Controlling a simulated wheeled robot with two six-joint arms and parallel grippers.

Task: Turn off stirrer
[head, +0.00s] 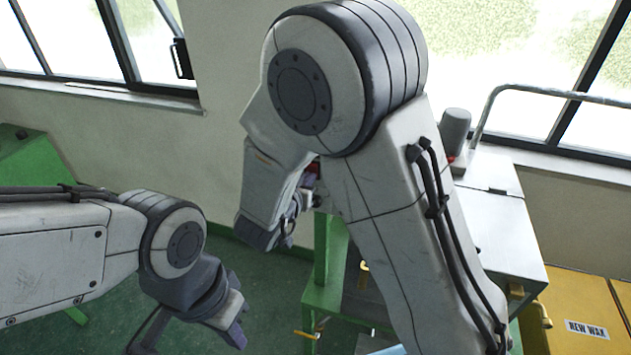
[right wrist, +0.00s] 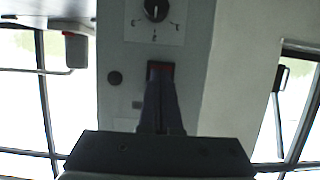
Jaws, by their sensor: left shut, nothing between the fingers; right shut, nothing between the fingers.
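In the right wrist view a grey control panel (right wrist: 120,110) fills the middle. It carries a dark rocker switch with a red part (right wrist: 161,67) and a black rotary knob (right wrist: 156,9) with markings around it. My right gripper (right wrist: 161,85) is shut and empty, its fingertips at the lower edge of the switch; I cannot tell if they touch it. In the head view my right arm hides most of the panel, and a small red patch shows beside the wrist. My left gripper (head: 238,335) is shut and empty, low over the green floor, away from the panel.
A white machine box (head: 497,215) with a grey cylinder (head: 455,130) stands behind my right arm. A yellow box labelled NEW WAX (head: 588,330) is at the lower right. A green frame (head: 328,265) stands at the centre, a green cabinet (head: 30,170) at the left.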

